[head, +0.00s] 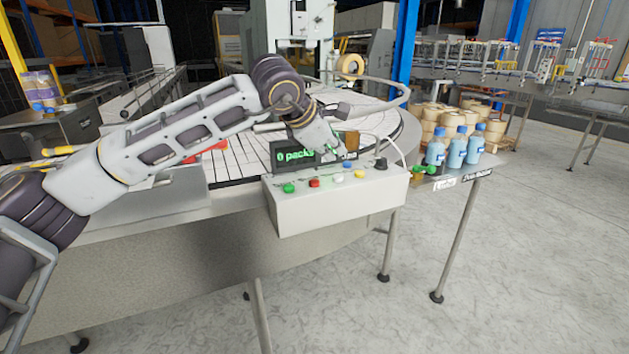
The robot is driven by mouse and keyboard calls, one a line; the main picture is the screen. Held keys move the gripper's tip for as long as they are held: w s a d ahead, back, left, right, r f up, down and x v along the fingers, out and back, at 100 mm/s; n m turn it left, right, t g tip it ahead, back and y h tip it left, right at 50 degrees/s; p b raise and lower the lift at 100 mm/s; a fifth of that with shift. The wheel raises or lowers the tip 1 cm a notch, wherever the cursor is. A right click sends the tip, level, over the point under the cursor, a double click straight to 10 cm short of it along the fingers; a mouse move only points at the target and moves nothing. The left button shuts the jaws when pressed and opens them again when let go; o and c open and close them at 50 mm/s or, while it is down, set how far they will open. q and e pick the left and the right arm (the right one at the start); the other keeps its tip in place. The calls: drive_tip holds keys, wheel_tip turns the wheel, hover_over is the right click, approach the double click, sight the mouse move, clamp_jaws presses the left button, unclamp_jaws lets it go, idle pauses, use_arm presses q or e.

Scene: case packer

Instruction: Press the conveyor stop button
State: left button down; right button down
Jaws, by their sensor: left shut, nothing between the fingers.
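A light control box (335,206) stands at the front edge of the conveyor table. Its sloped top carries a green button (289,188), a red button (314,183), a white button (338,178), a yellow button (360,174) and a black knob (380,164). A small display (293,156) with green text stands behind the buttons. My left arm reaches in from the left, and my left gripper (345,156) is shut and empty, pointing down over the back of the box near the white and yellow buttons. I cannot tell whether it touches anything. My right gripper is not in view.
A round conveyor table (243,166) lies behind the box, with a curved guide rail. Several blue-and-white bottles (456,152) stand on a small side shelf (462,177) at the right. Stacked tan rolls (432,117) stand behind them. The floor at the right is clear.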

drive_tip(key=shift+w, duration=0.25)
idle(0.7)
